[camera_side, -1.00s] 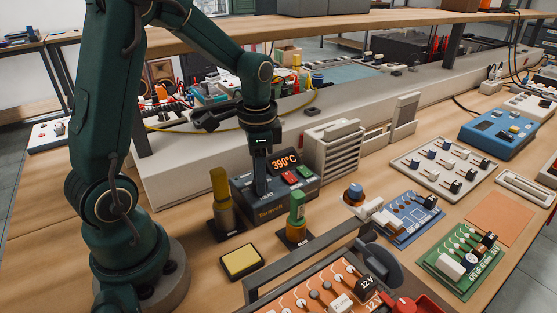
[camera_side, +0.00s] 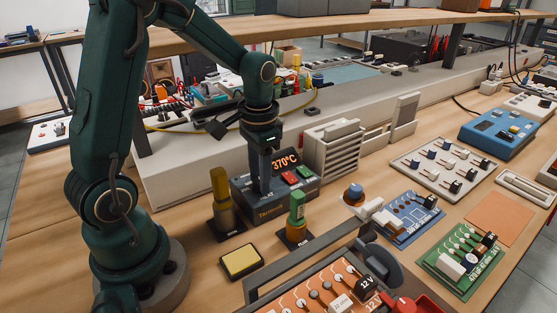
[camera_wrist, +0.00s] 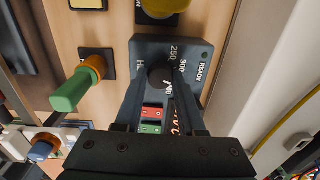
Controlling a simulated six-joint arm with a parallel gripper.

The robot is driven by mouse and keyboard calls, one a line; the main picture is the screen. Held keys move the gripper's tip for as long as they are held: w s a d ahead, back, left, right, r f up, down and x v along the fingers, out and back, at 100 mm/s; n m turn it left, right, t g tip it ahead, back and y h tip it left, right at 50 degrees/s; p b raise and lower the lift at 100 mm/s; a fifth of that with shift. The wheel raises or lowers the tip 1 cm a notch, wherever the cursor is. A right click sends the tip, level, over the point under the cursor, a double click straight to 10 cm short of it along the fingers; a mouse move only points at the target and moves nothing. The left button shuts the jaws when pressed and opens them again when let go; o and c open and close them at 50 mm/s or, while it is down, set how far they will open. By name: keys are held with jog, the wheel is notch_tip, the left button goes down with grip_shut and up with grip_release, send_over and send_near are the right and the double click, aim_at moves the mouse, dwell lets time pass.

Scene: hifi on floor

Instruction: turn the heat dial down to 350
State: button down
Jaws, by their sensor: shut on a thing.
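The dark soldering station (camera_side: 272,207) stands on the bench, and its orange display (camera_side: 285,161) reads 370°C. In the wrist view, the round black heat dial (camera_wrist: 160,74) sits on the station's top (camera_wrist: 150,47), with a scale around it where 250 and 300 can be read. My gripper (camera_side: 262,188) points down over the station's left part. Its two fingers are closed on opposite sides of the dial, as the wrist view shows. The dial itself is hidden behind the fingers in the side view.
A yellow-handled tool (camera_side: 221,187) stands just left of the station, and a green-handled tool (camera_side: 297,208) stands in front of it. A yellow sponge pad (camera_side: 241,261) lies nearer. A slotted grey holder (camera_side: 333,150) stands close behind right. Red and green buttons are beside the display.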

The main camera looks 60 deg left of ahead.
jog(key=c, duration=0.5)
grip_release()
jog(key=shift+d+r, duration=0.15)
jog(key=shift+r, duration=2.5)
jog(key=shift+w+d+r, duration=0.15)
jog(key=shift+r, duration=0.1)
jog(key=s+d+r+t, duration=0.4)
jog(key=s+d, duration=0.4)
jog(key=s, duration=0.2)
jog(key=shift+d+t+h, duration=0.25)
jog(key=shift+t+h, duration=0.05)
jog(key=shift+t, duration=0.5)
